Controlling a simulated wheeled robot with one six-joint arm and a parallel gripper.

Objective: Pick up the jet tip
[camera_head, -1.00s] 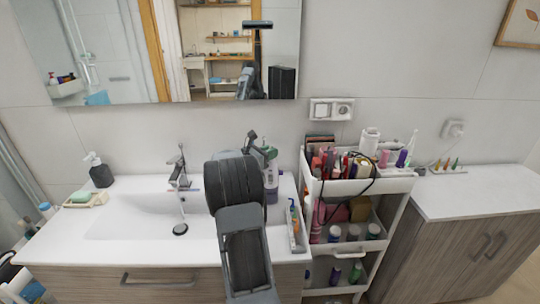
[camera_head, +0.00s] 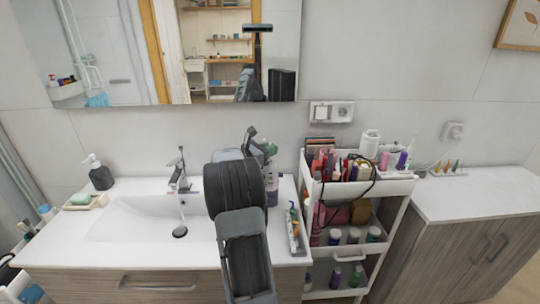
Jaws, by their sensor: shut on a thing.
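Several small coloured jet tips (camera_head: 457,163) stand upright in a small white holder on the white counter at the right. My gripper (camera_head: 250,133) is mostly hidden behind my own dark arm, above the back of the sink counter. Only a small grey part of it shows, near a green-and-purple bottle (camera_head: 270,152). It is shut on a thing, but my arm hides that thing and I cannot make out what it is. The gripper is well to the left of the jet tip holder.
A white cart (camera_head: 394,187) full of cosmetics, with a black cable over its top, stands between the sink counter (camera_head: 130,185) and the right cabinet (camera_head: 465,198). A tap (camera_head: 180,168), a soap bottle (camera_head: 100,174) and a mirror (camera_head: 205,96) are at the left.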

